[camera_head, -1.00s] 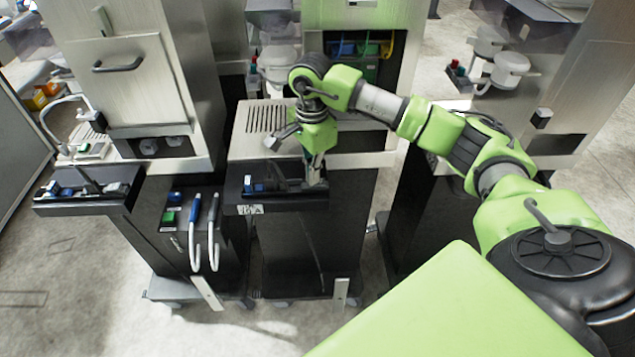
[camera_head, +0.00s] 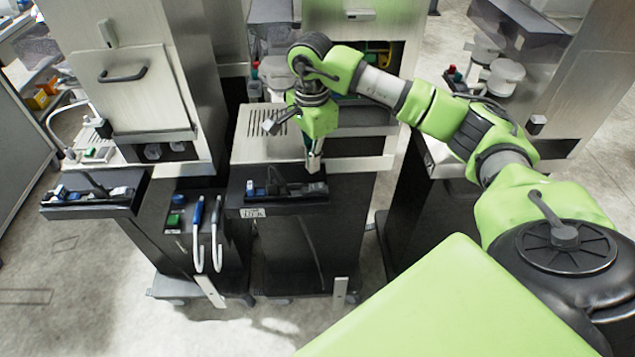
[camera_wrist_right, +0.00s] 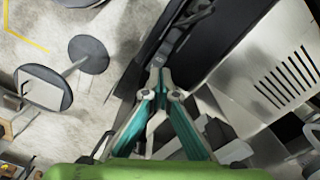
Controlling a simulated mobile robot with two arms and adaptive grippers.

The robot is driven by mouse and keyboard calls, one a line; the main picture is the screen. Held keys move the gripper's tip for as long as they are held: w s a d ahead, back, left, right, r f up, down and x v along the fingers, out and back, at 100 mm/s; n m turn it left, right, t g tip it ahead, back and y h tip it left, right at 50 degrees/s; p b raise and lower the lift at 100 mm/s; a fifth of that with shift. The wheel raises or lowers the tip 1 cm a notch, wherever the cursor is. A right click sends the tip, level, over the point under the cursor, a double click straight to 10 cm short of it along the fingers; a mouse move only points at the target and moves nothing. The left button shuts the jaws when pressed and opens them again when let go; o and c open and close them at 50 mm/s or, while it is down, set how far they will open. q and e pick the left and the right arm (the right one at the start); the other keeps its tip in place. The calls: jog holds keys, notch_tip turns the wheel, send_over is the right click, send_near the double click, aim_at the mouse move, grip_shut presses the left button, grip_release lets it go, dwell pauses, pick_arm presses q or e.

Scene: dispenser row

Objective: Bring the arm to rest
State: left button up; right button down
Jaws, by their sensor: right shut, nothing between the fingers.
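My right arm is green and grey and reaches in from the right in the head view. Its gripper (camera_head: 314,160) points down above the front control ledge (camera_head: 283,208) of the middle dispenser. It also shows in the right wrist view (camera_wrist_right: 160,78), where its teal fingers meet at the tips with nothing between them. I cannot tell whether the fingertips touch the ledge. My left gripper is not in view.
The left dispenser (camera_head: 126,85) has its own black ledge (camera_head: 92,206). Blue and white handles (camera_head: 207,225) hang between the two ledges. A right dispenser (camera_head: 545,95) stands behind my arm. Grey floor (camera_head: 70,290) is clear at the front left.

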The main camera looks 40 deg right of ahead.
jog(key=shift+r, duration=0.35)
